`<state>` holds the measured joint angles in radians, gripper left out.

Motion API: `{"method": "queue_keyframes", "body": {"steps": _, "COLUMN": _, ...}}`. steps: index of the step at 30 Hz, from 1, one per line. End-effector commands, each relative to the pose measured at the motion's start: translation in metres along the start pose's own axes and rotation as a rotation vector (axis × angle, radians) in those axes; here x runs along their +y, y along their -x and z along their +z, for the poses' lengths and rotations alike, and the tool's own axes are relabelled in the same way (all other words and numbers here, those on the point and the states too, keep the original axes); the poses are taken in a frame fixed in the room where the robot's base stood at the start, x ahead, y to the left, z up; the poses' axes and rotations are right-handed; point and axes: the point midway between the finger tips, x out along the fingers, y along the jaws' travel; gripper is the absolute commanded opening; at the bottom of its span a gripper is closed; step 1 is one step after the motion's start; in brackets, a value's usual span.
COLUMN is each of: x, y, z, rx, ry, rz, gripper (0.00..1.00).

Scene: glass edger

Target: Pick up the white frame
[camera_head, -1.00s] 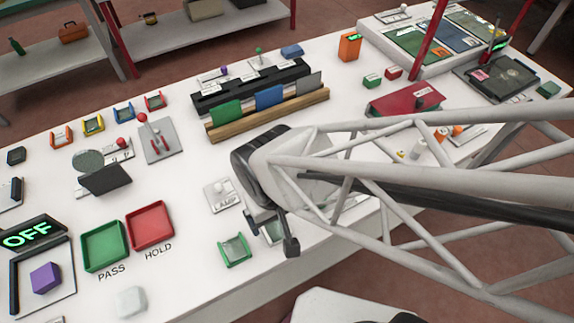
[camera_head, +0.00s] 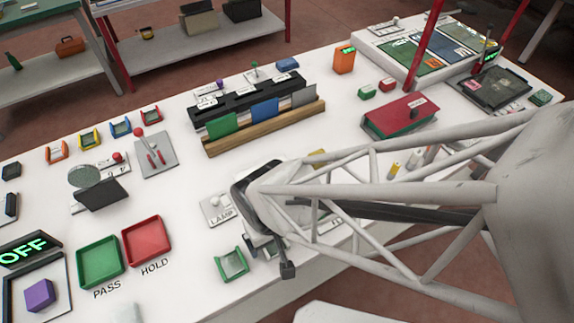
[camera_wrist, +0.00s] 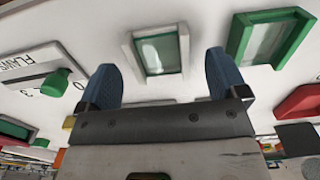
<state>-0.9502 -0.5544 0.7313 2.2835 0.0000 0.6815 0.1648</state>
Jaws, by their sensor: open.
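The white frame (camera_wrist: 158,52) is a small upright-edged square around a greenish glass pane, lying on the white table in the wrist view. My gripper (camera_wrist: 160,62) is open, with its two blue fingers apart on the left and right of the frame in that view. The frame shows between the fingertips, and I see no contact; the height gap is hard to judge. In the head view my gripper (camera_head: 272,256) is low over the table's front edge, and the arm's end hides most or all of the white frame.
A green frame (camera_head: 231,263) stands close by on the left in the head view; it also shows right of the fingers in the wrist view (camera_wrist: 268,38). A LAMP plate (camera_head: 216,210) is behind it. Green (camera_head: 99,262) and red (camera_head: 147,241) trays lie further left.

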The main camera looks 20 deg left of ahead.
Motion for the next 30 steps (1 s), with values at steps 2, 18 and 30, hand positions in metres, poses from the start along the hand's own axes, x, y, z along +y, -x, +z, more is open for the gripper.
{"method": "queue_keyframes", "body": {"steps": 2, "x": 0.000, "y": -0.008, "z": 0.000, "rx": -0.002, "ry": 0.000, "rz": 0.000, "gripper": 0.92}}
{"method": "queue_keyframes", "body": {"steps": 18, "x": 0.000, "y": -0.016, "z": 0.000, "rx": 0.000, "ry": 0.000, "rz": 0.000, "gripper": 0.92}}
{"method": "queue_keyframes", "body": {"steps": 30, "x": 0.000, "y": -0.016, "z": 0.000, "rx": 0.000, "ry": 0.000, "rz": 0.000, "gripper": 0.55}}
